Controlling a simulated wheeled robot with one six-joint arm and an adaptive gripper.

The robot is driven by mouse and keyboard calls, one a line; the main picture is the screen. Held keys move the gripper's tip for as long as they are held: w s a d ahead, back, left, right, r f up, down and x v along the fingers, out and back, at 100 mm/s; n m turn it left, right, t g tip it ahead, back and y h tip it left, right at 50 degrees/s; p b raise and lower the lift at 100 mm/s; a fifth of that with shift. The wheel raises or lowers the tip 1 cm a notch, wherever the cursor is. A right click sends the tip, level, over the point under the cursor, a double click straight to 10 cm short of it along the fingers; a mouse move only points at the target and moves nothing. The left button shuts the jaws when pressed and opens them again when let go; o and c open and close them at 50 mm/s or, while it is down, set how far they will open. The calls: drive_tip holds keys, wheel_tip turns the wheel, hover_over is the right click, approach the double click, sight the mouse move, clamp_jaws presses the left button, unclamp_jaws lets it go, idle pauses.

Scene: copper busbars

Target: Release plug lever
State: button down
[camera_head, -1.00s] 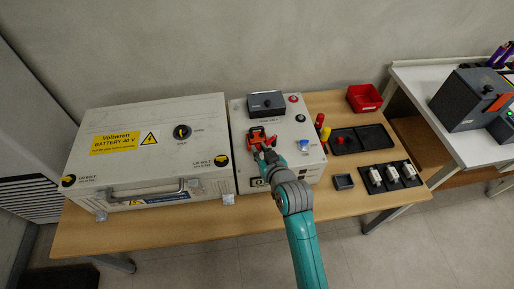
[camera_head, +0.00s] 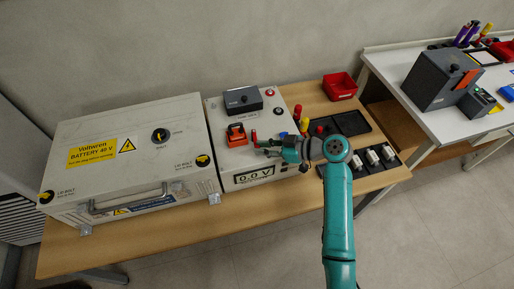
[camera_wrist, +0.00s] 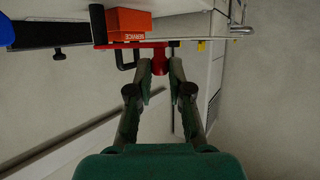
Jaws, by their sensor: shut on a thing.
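The orange service plug (camera_head: 236,134) sits on the light grey panel box (camera_head: 222,160). In the wrist view the plug (camera_wrist: 129,24) is at the top, marked SERVICE. Its red lever (camera_wrist: 128,45) runs along it, with a red end (camera_wrist: 160,65) pointing toward my gripper. My gripper (camera_wrist: 160,74) is shut on this red end, one finger on each side. In the head view my gripper (camera_head: 259,147) comes in from the right, just right of the plug. The fingertips and lever are small there, so the lever's angle is unclear.
The display on the box front reads 0.0 V (camera_head: 254,177). A large battery case (camera_head: 75,185) stands left. Red and yellow posts (camera_head: 303,122), a black tray (camera_head: 355,123) and a red bin (camera_head: 339,86) are to the right.

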drive_tip(key=shift+w+d+f+n+g, duration=0.1)
drive_tip(key=shift+w+d+n+g, duration=0.15)
drive_tip(key=shift+d+n+g, duration=0.55)
drive_tip(key=shift+a, duration=0.15)
drive_tip(key=c, duration=1.1)
unclamp_jaws()
drive_tip(key=shift+o, duration=0.2)
drive_tip(key=v, duration=1.2)
drive_tip(key=shift+w+f, duration=0.2)
